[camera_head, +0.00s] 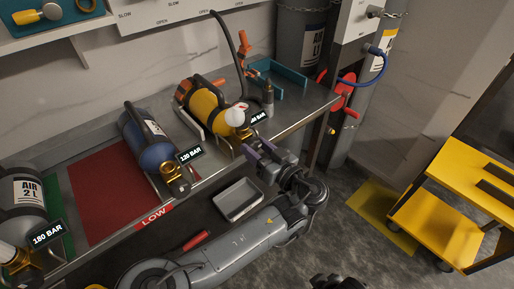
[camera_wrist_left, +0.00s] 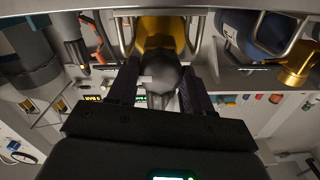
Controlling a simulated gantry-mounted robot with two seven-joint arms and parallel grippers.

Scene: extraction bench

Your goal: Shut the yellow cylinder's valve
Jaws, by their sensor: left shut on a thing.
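In the left wrist view the grey rounded knob (camera_wrist_left: 160,70) sits between the two dark fingers. The fingers partly hide the valve in the head view. My right gripper is not clearly seen.
A blue cylinder (camera_head: 150,140) with a brass valve and a "120 BAR" tag lies to the left. A grey cylinder (camera_head: 22,205) tagged "180 BAR" lies further left. A grey tray (camera_head: 238,200) is below the bench edge. A yellow cart (camera_head: 450,215) stands at right.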

